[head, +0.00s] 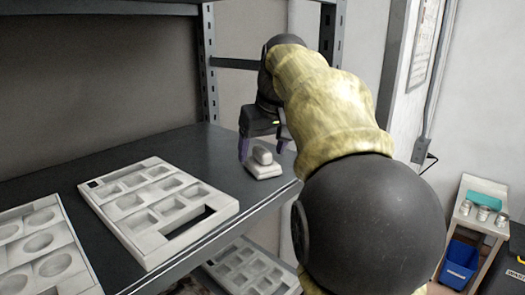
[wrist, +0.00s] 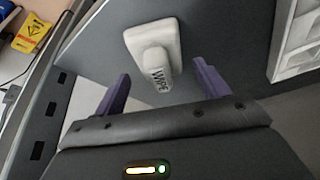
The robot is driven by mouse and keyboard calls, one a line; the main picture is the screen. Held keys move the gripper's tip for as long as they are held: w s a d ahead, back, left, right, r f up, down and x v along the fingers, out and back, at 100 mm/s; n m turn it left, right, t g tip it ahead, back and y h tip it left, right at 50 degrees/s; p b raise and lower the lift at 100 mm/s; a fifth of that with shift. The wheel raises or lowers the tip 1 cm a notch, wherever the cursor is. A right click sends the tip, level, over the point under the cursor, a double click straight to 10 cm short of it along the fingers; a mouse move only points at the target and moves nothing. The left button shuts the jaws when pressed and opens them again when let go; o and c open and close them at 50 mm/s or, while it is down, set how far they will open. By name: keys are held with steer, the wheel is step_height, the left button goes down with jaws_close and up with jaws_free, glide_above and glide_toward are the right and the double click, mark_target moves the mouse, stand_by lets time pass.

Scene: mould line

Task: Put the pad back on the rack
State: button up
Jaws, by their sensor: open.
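The pad (head: 262,163) is a small off-white block with a raised rounded handle. It rests on the dark shelf of the rack (head: 75,172), near the right end and close to the front edge. In the wrist view the pad (wrist: 153,48) shows the word WIPE on its handle. My gripper (head: 263,148) is open, its purple fingers on either side of the handle in the head view. In the wrist view the fingers (wrist: 160,80) are spread wider than the handle, with a visible gap on both sides. I cannot tell whether anything touches.
A white mould tray (head: 153,253) with several pockets lies left of the pad, and another tray (head: 75,284) lies further left. More trays (head: 250,268) sit on a lower shelf. A rack upright (head: 208,70) stands behind my gripper. A side table (head: 470,218) with cans stands at right.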

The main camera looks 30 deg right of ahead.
mark_target(268, 153)
steer(key=v, duration=0.6)
steer(key=shift+s+r+b, duration=0.15)
steer(key=shift+r+b, duration=0.15)
stand_by(0.3)
steer(key=shift+w+f, duration=0.1)
steer(key=shift+w, duration=0.1)
